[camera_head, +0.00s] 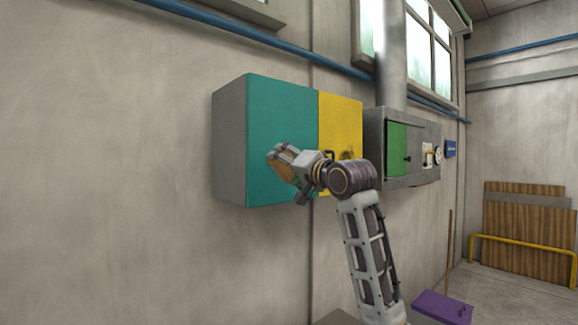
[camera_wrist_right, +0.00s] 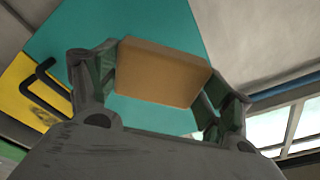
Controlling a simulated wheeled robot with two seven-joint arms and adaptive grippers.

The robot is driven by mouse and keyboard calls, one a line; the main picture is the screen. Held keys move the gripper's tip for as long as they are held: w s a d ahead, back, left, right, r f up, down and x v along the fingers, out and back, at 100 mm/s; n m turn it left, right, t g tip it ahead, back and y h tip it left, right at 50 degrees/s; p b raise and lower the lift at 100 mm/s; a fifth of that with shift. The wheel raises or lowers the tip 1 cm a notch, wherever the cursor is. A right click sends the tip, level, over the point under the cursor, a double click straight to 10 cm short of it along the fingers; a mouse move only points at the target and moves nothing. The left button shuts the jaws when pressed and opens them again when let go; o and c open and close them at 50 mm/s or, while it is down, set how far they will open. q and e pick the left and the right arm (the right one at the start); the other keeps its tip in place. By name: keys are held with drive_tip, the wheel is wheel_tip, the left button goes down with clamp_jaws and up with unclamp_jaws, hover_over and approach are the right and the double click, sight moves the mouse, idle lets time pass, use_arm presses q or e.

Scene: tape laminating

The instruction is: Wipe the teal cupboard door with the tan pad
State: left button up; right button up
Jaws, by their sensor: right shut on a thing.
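The teal cupboard door (camera_head: 280,120) is the left door of a grey wall cupboard, and it is shut. It also fills much of the right wrist view (camera_wrist_right: 240,45). My right gripper (camera_head: 284,170) is in front of the lower middle of this door. It is shut on the tan pad (camera_wrist_right: 162,72), which sits between its two fingers. In the head view only a slim part of the pad (camera_head: 285,157) shows. I cannot tell whether the pad touches the door. My left gripper is in neither view.
A yellow door (camera_head: 341,118) with a dark handle adjoins the teal door on the right. Farther right is a grey box with a green door (camera_head: 397,150) and a pipe above. A purple object (camera_head: 442,307) is low at right. The wall left of the cupboard is bare.

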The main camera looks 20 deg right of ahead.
drive_tip(key=shift+a+f+p+x, duration=0.1)
drive_tip(key=shift+p+x, duration=0.2)
drive_tip(key=shift+x, duration=0.95)
drive_tip(key=shift+a+f+p+x, duration=0.15)
drive_tip(key=shift+p+x, duration=0.15)
drive_tip(key=shift+x, duration=0.95)
drive_tip(key=shift+s, duration=0.1)
drive_tip(key=shift+p+x, duration=0.65)
drive_tip(key=shift+x, duration=0.35)
drive_tip(key=shift+f, duration=0.1)
drive_tip(key=shift+w+d+p, duration=0.3)
drive_tip(key=shift+d, duration=0.6)
drive_tip(key=shift+w+d+p, duration=0.3)
drive_tip(key=shift+d, duration=0.55)
drive_tip(key=shift+d, duration=0.15)
drive_tip(key=shift+w+d+p, duration=0.35)
drive_tip(key=shift+d+p, duration=0.05)
drive_tip(key=shift+d, duration=0.4)
drive_tip(key=shift+w+d+p, duration=0.35)
drive_tip(key=shift+d+p, duration=0.05)
drive_tip(key=shift+d, duration=0.4)
drive_tip(key=shift+d, duration=0.1)
